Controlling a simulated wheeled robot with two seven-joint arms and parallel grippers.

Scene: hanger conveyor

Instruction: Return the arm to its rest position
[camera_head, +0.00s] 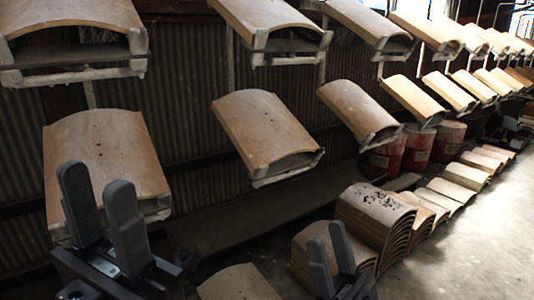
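My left gripper (97,178) is at the lower left, fingers pointing up and spread with a clear gap. It is open, and nothing shows between the fingers. It overlaps the front of a curved tan tile (105,150) on a hanger; whether it touches the tile cannot be told. My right gripper (328,236) is at the bottom centre, fingers up and apart, open and empty. It appears in front of a stack of curved tiles (375,215). Most of both arms is out of view.
Hanging curved tiles (268,130) run in two rows from left to far right. Red drums (418,148) stand behind the floor stacks. More tiles (465,176) line the floor. Another tile (238,284) lies at the bottom edge. The concrete floor (480,245) at right is clear.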

